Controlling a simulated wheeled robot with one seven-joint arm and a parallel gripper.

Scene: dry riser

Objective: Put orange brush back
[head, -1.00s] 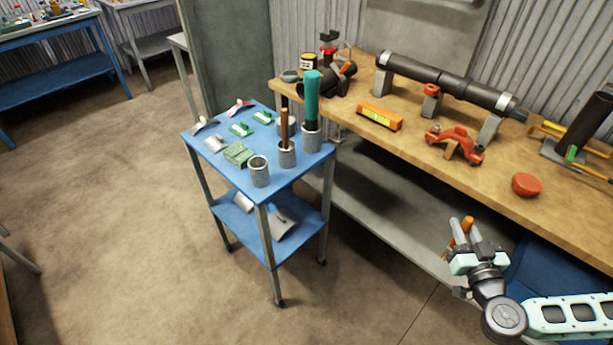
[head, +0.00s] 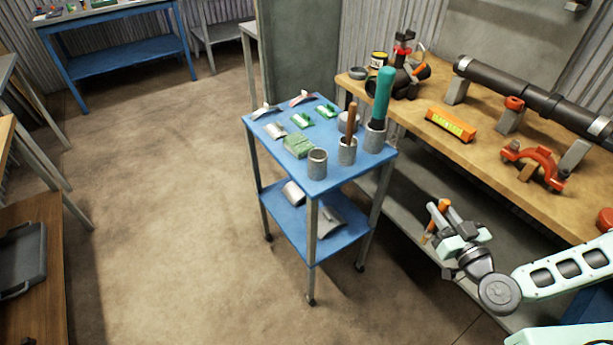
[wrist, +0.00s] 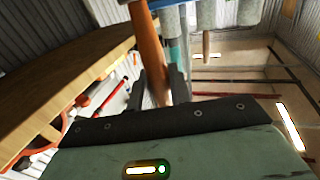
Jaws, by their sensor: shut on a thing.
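My gripper (head: 440,216) is shut on the orange brush (head: 444,205), in front of the workbench and right of the blue trolley (head: 290,108). In the wrist view the brush's orange handle (wrist: 148,55) runs between the fingers (wrist: 160,88); its far end is cut off by the top edge. On the trolley's top, an empty grey cup (head: 317,164) stands at the near corner. Beside it, one cup (head: 347,153) holds a brown-handled tool (head: 352,119), and another (head: 375,138) holds a tool with a thick teal handle (head: 383,93).
The trolley top also carries a green block (head: 298,146), small green-handled tools (head: 326,110) and another low cup behind. The wooden workbench (head: 480,140) on the right bears an orange level (head: 450,125), a red clamp (head: 535,160) and a dark pipe. Floor left of the trolley is clear.

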